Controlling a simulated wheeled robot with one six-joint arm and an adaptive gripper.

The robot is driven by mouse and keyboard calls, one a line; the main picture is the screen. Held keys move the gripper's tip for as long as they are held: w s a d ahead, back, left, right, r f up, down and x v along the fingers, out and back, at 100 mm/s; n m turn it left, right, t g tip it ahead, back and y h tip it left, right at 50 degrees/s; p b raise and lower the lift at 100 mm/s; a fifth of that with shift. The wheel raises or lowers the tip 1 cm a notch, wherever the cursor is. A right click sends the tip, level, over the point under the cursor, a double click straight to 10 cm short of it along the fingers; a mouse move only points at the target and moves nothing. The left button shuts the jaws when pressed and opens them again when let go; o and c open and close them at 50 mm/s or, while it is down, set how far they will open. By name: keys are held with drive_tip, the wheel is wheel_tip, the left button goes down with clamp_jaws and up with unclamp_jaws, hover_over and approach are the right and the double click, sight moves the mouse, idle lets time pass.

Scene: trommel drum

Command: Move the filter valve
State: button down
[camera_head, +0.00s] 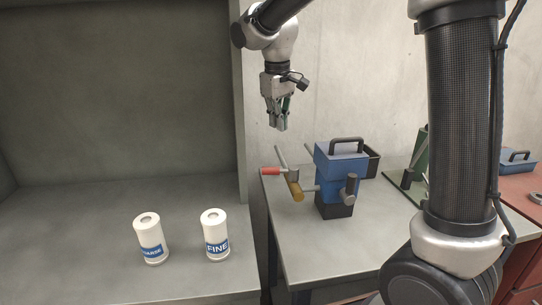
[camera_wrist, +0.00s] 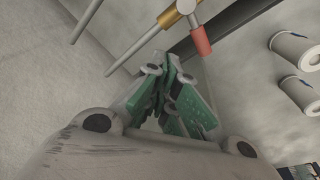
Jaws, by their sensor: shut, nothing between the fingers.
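The valve has a brass body (camera_head: 295,188) with a red-ended handle (camera_head: 270,171), and sits at the left side of a blue unit (camera_head: 341,170) on the right-hand table. In the wrist view the red handle end (camera_wrist: 200,41) and a brass part (camera_wrist: 176,13) show at the top, beyond the fingers. My gripper (camera_head: 282,127) hangs fingers down, above and a little left of the blue unit, apart from the valve. Its green-padded fingers (camera_wrist: 169,85) are shut and empty.
Two white canisters, one labelled FINE (camera_head: 215,236) and one apparently COARSE (camera_head: 151,240), stand on the left grey surface (camera_head: 90,285). A blue box (camera_head: 517,161) lies far right.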

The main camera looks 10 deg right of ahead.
sight(279, 173)
wheel_tip(279, 173, down, 10)
drive_tip(key=s+a+m+t, duration=0.1)
drive_tip(key=a+m+t, duration=0.1)
drive_tip(key=m, duration=0.6)
drive_tip(key=shift+a+m, duration=0.15)
drive_tip(key=shift+m, duration=0.25)
drive_tip(key=shift+s+a+f+n, duration=0.1)
drive_tip(key=shift+s+a+n, duration=0.2)
drive_tip(key=shift+s, duration=0.2)
drive_tip(key=shift+s+a+f+n, duration=0.15)
drive_tip(key=shift+s+n, duration=0.15)
drive_tip(key=shift+s, duration=0.2)
